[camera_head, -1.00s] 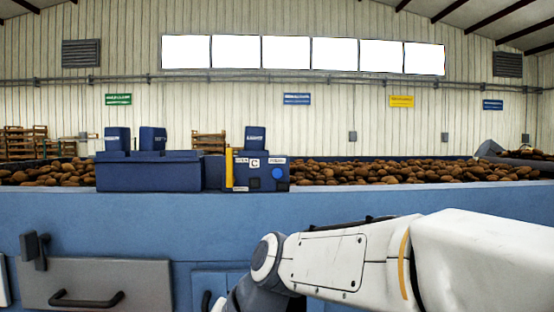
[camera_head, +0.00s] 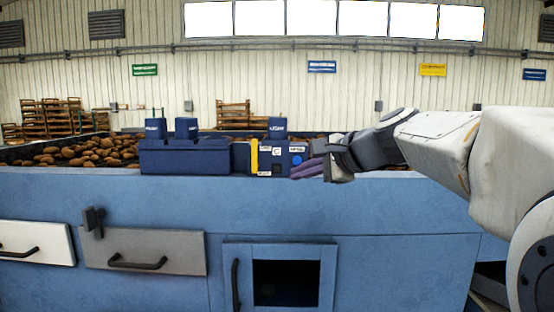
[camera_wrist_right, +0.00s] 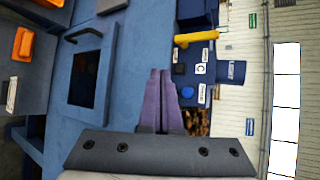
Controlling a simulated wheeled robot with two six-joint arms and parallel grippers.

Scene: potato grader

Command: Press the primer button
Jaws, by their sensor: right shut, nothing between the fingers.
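A dark blue control box (camera_head: 266,171) stands on the ledge of the blue machine. Its face carries a round blue button (camera_head: 297,159), a black square (camera_head: 276,170), white labels and a yellow bar at its left edge. The label words are too small to tell which part is the primer button. My right gripper (camera_head: 314,168) has purple fingers, shut and empty, just right of the box. In the right wrist view, the closed fingers (camera_wrist_right: 160,88) point toward the box side, with the blue button (camera_wrist_right: 187,92) beside their tips. I cannot tell whether they touch. My left gripper is out of view.
Dark blue housings (camera_head: 185,157) stand left of the box. Potatoes (camera_head: 85,152) lie behind the ledge.

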